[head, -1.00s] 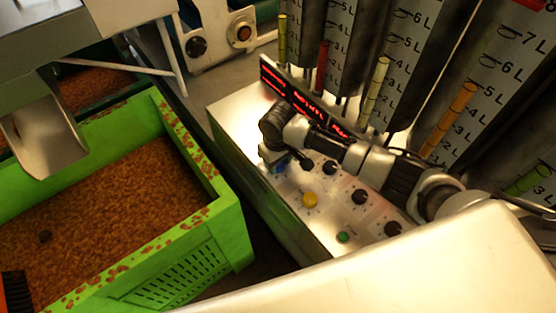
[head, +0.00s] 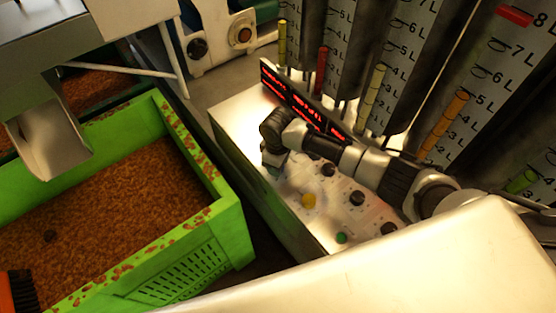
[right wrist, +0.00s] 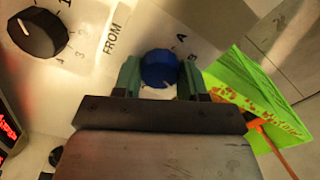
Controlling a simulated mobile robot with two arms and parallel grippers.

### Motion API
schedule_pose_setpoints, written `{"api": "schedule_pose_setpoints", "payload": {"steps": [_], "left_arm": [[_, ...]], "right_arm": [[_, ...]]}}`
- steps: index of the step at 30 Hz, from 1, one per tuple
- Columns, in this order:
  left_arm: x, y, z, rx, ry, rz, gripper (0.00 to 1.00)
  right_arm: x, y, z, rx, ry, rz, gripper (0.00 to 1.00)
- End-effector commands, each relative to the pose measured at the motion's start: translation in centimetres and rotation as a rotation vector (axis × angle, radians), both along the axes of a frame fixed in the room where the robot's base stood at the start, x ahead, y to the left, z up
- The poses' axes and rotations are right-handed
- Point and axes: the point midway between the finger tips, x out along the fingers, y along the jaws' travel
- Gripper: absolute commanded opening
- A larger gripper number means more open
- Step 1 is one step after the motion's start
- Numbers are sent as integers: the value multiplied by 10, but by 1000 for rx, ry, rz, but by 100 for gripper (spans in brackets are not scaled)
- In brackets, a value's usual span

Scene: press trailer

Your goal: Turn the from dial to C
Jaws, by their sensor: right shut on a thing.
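The blue from dial (right wrist: 158,66) sits on the pale panel beside the printed word FROM in the right wrist view. A letter A is printed near it; I cannot read where its pointer stands. My right gripper (right wrist: 161,78) has one green finger on each side of the dial and is shut on it. In the head view my right gripper (head: 274,166) is down at the left part of the control box (head: 240,110) and hides the dial. My left gripper is not in view.
Black dials (head: 357,198), a yellow button (head: 309,201) and a green button (head: 341,238) are on the same panel. Red displays (head: 305,108) and tall graduated tanks (head: 400,60) stand behind. A green crate (head: 235,225) of brown grain is at the left.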

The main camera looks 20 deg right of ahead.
Motion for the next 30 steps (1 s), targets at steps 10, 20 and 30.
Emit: {"api": "schedule_pose_setpoints", "payload": {"steps": [10, 20, 30], "left_arm": [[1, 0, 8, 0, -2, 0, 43], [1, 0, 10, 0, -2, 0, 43], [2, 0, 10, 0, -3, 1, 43]], "right_arm": [[1, 0, 1, 0, -1, 226, 18], [1, 0, 1, 2, -3, 314, 18], [1, 0, 1, 1, -3, 321, 18]]}}
